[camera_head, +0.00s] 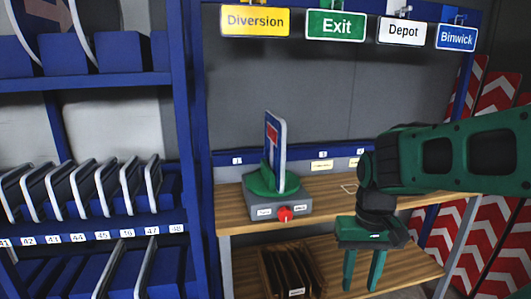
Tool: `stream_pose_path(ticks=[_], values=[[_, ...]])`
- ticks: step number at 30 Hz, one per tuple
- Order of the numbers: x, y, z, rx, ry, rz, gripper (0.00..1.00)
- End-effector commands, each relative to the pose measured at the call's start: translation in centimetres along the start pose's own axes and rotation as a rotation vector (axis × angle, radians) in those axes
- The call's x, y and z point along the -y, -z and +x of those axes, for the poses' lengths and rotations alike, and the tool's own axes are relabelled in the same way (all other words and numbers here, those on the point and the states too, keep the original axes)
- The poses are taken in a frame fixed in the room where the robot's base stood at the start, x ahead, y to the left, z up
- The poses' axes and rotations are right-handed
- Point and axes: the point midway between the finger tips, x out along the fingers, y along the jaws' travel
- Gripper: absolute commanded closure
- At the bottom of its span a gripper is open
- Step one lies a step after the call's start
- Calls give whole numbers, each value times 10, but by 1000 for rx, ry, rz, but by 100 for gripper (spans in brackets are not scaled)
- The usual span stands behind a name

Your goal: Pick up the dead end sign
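The dead end sign (273,147) is a blue plate with a red bar and a pale edge. It stands upright, seen at a steep angle, in a green round holder (262,184) on a grey box (270,205) with a red knob (285,214). The box sits on the wooden shelf top (330,203). My gripper (361,286) is to the right of the sign and lower in the picture. Its two green fingers point down, spread apart with nothing between them. It does not touch the sign.
A blue rack (178,110) with several numbered, edge-on plates stands at left. Diversion (254,20), Exit (336,25), Depot (401,32) and Binwick (456,37) signs hang above. A dark slotted crate (290,271) is on the lower shelf. Red-white chevron boards (491,235) stand at right.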

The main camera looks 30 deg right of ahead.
Motion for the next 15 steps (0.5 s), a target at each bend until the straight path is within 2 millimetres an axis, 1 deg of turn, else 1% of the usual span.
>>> stream_pose_path(ticks=[5, 6, 8, 11, 14, 15], values=[[0, 1, 0, -2, 0, 0, 66], [-5, -6, -4, -17, 5, -3, 66], [-5, -1, -4, -41, 4, -6, 66], [1, 24, -3, -118, -4, -24, 66], [9, 67, -5, -248, -12, -52, 66], [13, 88, -6, -310, -13, -68, 66]])
